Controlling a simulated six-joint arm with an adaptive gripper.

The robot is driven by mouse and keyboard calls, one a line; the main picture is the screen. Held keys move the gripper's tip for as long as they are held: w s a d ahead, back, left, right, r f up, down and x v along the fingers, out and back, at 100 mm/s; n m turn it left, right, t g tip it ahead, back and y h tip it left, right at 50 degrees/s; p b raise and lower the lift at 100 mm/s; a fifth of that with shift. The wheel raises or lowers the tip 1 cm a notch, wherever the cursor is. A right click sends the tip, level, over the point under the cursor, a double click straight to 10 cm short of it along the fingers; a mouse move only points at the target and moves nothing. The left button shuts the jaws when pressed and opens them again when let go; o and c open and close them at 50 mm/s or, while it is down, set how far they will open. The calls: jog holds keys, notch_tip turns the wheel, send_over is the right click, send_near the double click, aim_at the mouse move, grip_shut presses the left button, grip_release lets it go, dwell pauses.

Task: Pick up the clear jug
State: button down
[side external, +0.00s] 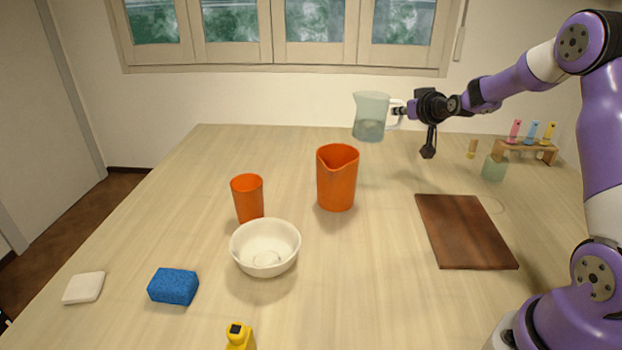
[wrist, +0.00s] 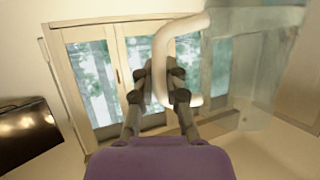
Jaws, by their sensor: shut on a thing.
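The clear jug (side external: 371,115) is pale, see-through and upright, with a white handle. It is held up above the far part of the table. My gripper (side external: 402,111) is shut on the jug's handle from the right. In the wrist view, my gripper's fingers (wrist: 160,85) close on the white handle, and the clear jug (wrist: 262,65) fills the upper right.
On the table (side external: 370,290) stand an orange jug (side external: 337,180), an orange cup (side external: 248,200) and a white bowl (side external: 265,250). A blue sponge (side external: 173,287) lies front left.

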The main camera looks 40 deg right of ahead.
jog(key=shift+w+a+r, duration=0.1)
jog(key=shift+a+r, duration=0.2)
jog(key=shift+a, duration=0.15)
dwell(1.8)
